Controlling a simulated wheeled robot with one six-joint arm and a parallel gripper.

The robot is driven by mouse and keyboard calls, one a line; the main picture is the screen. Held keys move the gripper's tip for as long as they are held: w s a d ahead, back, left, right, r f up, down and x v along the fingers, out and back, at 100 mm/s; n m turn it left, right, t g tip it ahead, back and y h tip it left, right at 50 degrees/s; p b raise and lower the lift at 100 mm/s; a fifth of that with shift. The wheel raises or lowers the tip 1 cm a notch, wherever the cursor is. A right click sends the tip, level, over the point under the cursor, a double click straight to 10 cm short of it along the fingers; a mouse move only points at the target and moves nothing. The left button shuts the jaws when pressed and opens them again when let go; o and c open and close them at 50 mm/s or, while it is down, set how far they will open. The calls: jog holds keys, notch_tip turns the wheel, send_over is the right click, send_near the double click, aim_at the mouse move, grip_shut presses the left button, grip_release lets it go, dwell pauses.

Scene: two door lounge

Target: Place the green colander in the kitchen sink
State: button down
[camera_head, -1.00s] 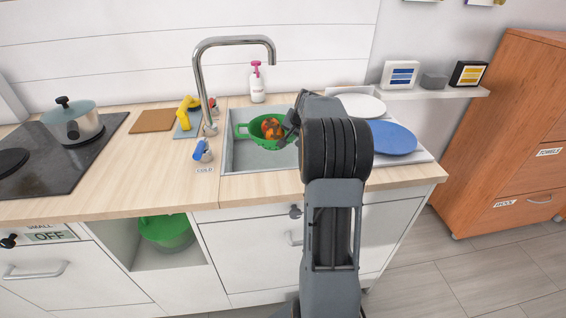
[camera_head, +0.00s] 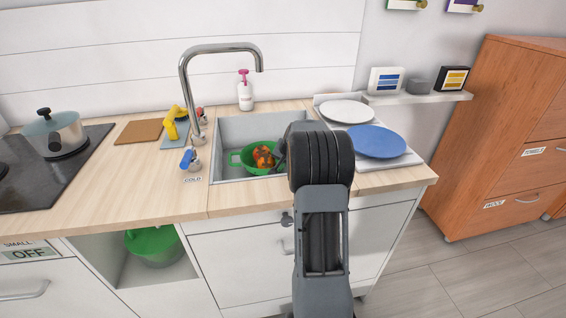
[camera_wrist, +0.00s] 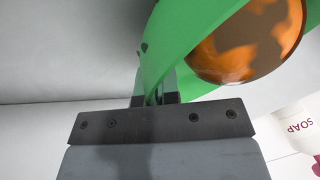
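The green colander (camera_head: 239,161) is inside the kitchen sink (camera_head: 232,131), toward its front right, with mottled orange round food in it. It looks about level; I cannot tell whether it touches the sink floor. In the wrist view the colander's green rim (camera_wrist: 180,50) passes between the fingers of my gripper (camera_wrist: 156,92), which is shut on it. In the head view my arm hides most of the gripper and the right part of the sink.
A tall curved faucet (camera_head: 190,95) stands behind the sink's left side, with a blue cold handle (camera_head: 187,158). A soap bottle (camera_head: 245,95) stands behind. A white plate (camera_head: 347,112) and a blue plate (camera_head: 376,142) lie right. A green container (camera_head: 155,245) sits in the open cabinet below.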

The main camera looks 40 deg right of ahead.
jog(key=c, duration=1.4)
grip_release()
jog(key=shift+f, duration=0.1)
jog(key=shift+o, duration=0.2)
jog(key=shift+r, duration=0.45)
jog(key=p+v, duration=0.1)
jog(key=v, duration=1)
jog(key=shift+s+r, duration=0.15)
jog(key=shift+a, duration=0.15)
jog(key=s+a+r+n+p, duration=0.1)
jog(key=s+a+r+p, duration=0.1)
jog(key=a, duration=0.3)
jog(key=s+a+r+n+p, duration=0.2)
jog(key=a+r+p, duration=0.1)
jog(key=a, duration=0.3)
jog(key=s+a+r+n+g+y+p, duration=0.1)
jog(key=a+r+n+p, duration=0.1)
jog(key=a, duration=0.4)
jog(key=shift+p+v, duration=0.55)
jog(key=shift+v, duration=0.7)
jog(key=s+a+r+n+g+p, duration=0.1)
jog(key=s+a+r+n+p, duration=0.1)
jog(key=s+a+n+p, duration=0.4)
jog(key=s+a, duration=0.5)
jog(key=s, duration=0.2)
jog(key=shift+r+g, duration=0.3)
